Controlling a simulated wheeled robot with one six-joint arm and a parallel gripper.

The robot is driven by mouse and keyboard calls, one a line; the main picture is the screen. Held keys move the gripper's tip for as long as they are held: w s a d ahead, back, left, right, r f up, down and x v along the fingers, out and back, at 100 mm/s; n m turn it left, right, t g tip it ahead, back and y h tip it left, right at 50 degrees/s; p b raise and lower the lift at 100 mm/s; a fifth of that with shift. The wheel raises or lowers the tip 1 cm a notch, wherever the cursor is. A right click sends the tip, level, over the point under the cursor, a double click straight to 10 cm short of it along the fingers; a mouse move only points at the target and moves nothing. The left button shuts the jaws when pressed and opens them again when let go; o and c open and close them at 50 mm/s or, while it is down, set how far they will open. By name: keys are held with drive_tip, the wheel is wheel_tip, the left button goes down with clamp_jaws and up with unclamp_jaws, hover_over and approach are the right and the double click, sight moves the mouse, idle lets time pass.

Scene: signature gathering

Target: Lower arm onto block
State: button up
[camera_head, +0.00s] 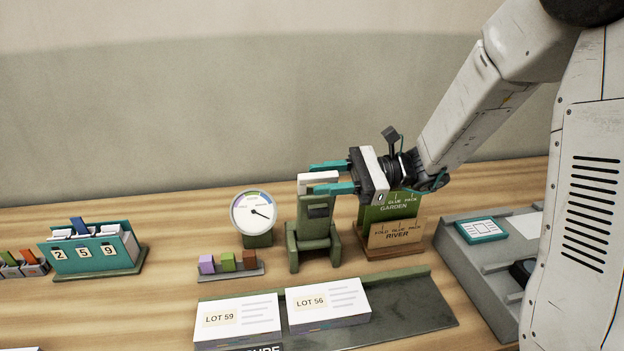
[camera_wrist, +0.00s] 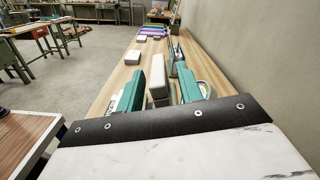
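A green press-like stand (camera_head: 313,238) stands upright on the wooden bench, with a darker block-shaped part on its upper front. A pale bar (camera_head: 318,178) lies across its top, and I take it as the stand's arm. My gripper (camera_head: 331,177) reaches in from the right at that height, with one teal finger on each side of the bar. In the wrist view the bar (camera_wrist: 158,78) sits between the fingers (camera_wrist: 160,88), nearer the left one, with a gap at the right. The gripper is open. Whether a block lies under the arm is hard to tell.
A dial gauge (camera_head: 254,211) and small coloured blocks (camera_head: 228,262) stand left of the press. LOT 59 (camera_head: 237,318) and LOT 56 (camera_head: 327,303) paper stacks lie in front.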

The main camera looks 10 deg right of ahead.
drive_tip(key=shift+a, duration=1.35)
clamp_jaws()
drive_tip(key=shift+s+a, duration=0.1)
